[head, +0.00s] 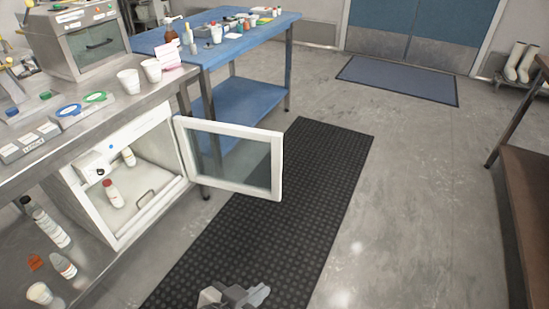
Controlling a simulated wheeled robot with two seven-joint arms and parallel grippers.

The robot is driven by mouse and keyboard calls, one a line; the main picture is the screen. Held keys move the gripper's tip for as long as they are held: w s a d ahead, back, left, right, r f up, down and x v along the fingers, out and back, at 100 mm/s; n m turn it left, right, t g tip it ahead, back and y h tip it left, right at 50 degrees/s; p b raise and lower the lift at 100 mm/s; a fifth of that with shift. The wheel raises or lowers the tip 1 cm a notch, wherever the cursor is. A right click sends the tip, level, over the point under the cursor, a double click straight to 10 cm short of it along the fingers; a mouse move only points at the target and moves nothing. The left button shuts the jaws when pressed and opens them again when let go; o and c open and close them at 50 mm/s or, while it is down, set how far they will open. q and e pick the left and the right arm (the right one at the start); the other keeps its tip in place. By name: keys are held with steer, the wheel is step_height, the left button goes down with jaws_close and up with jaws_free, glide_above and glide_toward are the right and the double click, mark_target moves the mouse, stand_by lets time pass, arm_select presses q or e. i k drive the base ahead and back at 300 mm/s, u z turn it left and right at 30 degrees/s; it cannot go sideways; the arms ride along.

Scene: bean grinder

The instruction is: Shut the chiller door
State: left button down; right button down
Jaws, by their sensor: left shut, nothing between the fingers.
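The chiller (150,228) is a white cabinet under the steel bench at the left. Its door (280,165), a white frame with a dark glass pane, is hinged at the chiller's right side and stands wide open, out over the floor. Inside are a red-capped bottle (113,193) and a white bottle (129,157). My left gripper (262,293) is at the bottom edge, over the black mat, apart from and nearer than the door. It is shut and empty. My right gripper is out of view.
The steel bench (140,101) carries cups and trays above the chiller. A blue table (262,36) with bottles stands behind the door. The black mat (330,150) and grey floor to the right are clear. A brown table (532,190) stands at far right.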

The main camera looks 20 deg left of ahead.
mark_target(181, 124)
steer(key=i, duration=3.95)
steer(key=u, duration=3.8)
